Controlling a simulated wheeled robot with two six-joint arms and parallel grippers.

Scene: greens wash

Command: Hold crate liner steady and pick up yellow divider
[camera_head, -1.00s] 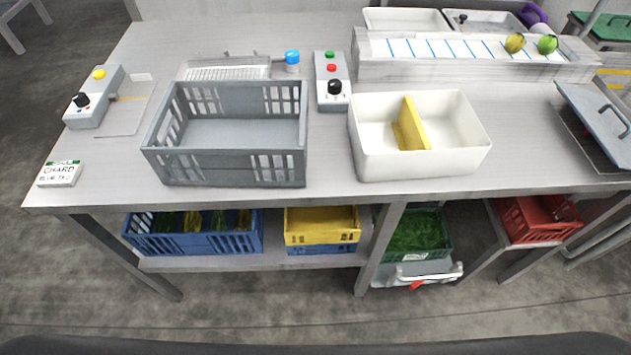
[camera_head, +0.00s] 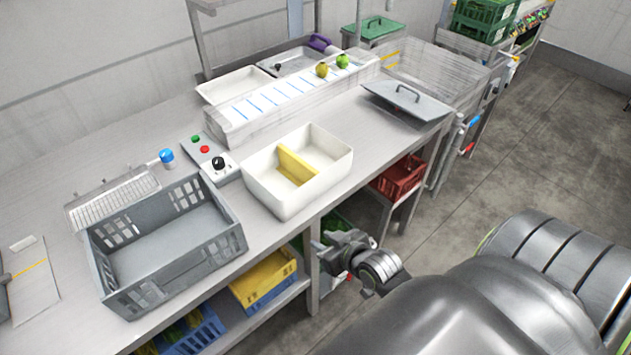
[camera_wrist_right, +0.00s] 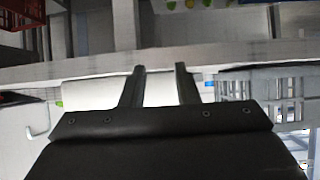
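The white crate liner (camera_head: 272,191) stands on the steel bench, right of the grey crate. The yellow divider (camera_head: 297,165) stands inside the liner, tilted across it. My right gripper (camera_head: 330,242) is in front of the bench edge, below and apart from the liner. In the right wrist view my right gripper (camera_wrist_right: 160,70) has its two fingers apart with nothing held between them. The bench edge runs beyond its fingers there. My left gripper is not in view.
The grey slatted crate (camera_head: 170,270) is empty, left of the liner. A control box (camera_head: 210,158), a conveyor (camera_head: 290,100) and a grey lid (camera_head: 406,100) surround the liner. Below are a yellow crate (camera_head: 264,277) and a red crate (camera_head: 398,178).

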